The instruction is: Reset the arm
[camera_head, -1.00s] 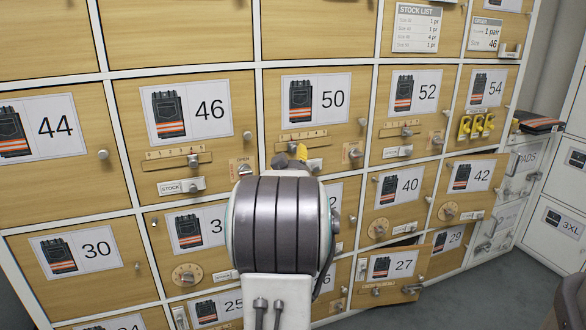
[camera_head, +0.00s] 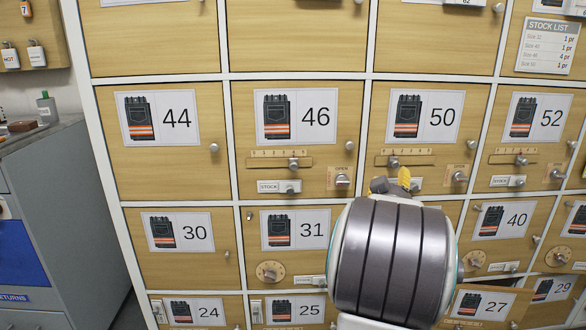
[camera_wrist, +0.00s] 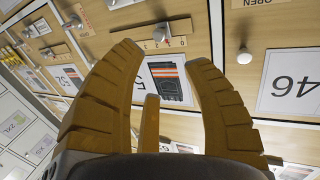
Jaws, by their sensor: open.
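My gripper (camera_wrist: 165,95) is open in the wrist view, with yellow-brown ribbed fingers spread apart and nothing between them. Beyond the fingers is a wooden locker door with a trousers picture label (camera_wrist: 168,80). In the head view my arm stands at the lower right of centre and hides part of the lockers. Only a small yellow part of my gripper (camera_head: 404,178) shows above it, in front of the lower part of locker 50 (camera_head: 425,118). I cannot tell from these views whether it touches the locker.
A wall of numbered lockers fills the view, including 46 (camera_head: 295,115) with a slider and knob. Door 27 (camera_head: 484,303) stands ajar at the lower right. A stock list (camera_head: 548,47) hangs at upper right. A grey cabinet (camera_head: 85,200) stands at left.

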